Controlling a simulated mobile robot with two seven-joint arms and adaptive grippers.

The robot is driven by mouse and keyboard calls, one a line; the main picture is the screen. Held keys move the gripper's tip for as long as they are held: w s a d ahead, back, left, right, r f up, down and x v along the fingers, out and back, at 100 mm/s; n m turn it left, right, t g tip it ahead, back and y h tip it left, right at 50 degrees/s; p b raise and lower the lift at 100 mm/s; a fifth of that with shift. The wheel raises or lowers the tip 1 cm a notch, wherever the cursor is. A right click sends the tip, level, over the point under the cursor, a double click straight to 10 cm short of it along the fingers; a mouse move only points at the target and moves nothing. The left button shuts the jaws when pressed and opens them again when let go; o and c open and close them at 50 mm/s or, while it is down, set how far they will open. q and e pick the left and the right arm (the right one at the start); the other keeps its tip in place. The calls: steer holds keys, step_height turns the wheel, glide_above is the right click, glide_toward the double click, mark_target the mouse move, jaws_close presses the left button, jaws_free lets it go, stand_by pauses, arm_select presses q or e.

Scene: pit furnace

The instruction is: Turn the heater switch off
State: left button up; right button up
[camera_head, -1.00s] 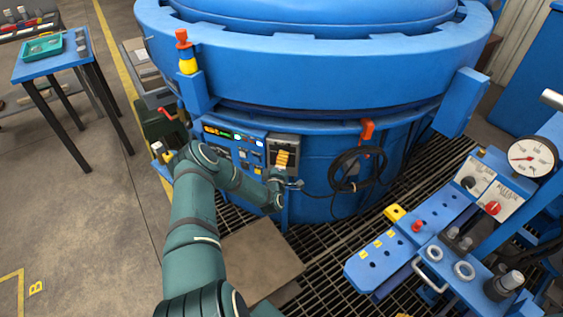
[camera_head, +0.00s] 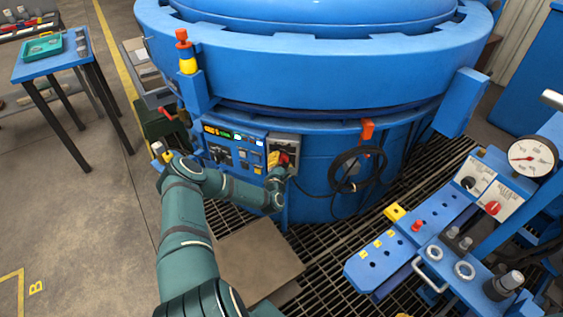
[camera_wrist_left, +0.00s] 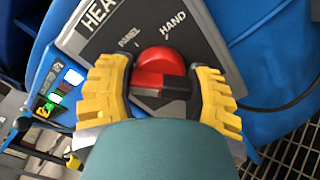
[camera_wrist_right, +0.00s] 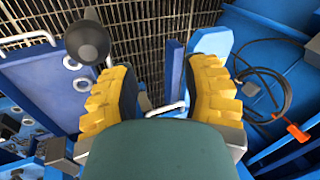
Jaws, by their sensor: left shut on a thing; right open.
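The heater switch is a red knob (camera_wrist_left: 158,66) with a dark bar across it, on a grey plate (camera_wrist_left: 85,45). The plate carries the letters "HEA" and the words "PANEL" and "HAND". In the head view the red knob (camera_head: 284,159) shows on the furnace's front, beside the control panel. My left gripper (camera_head: 280,161) is shut on the knob, with one yellow finger on each side in the left wrist view (camera_wrist_left: 160,82). Part of the dark bar is hidden by the wrist. My right gripper (camera_wrist_right: 160,88) is open and empty; the head view does not show it.
The blue furnace (camera_head: 320,70) fills the middle. A control panel (camera_head: 232,147) with a lit display is left of the switch. A coiled black cable (camera_head: 358,170) hangs on the right. A blue station with a pressure gauge (camera_head: 532,155) stands at the right.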

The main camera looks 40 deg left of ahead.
arm_select(q)
steer(key=shift+d+f+n, duration=0.1)
steer(key=shift+n, duration=0.7)
steer(key=o, duration=1.2)
steer(key=shift+s, duration=0.1)
steer(key=v, duration=1.2)
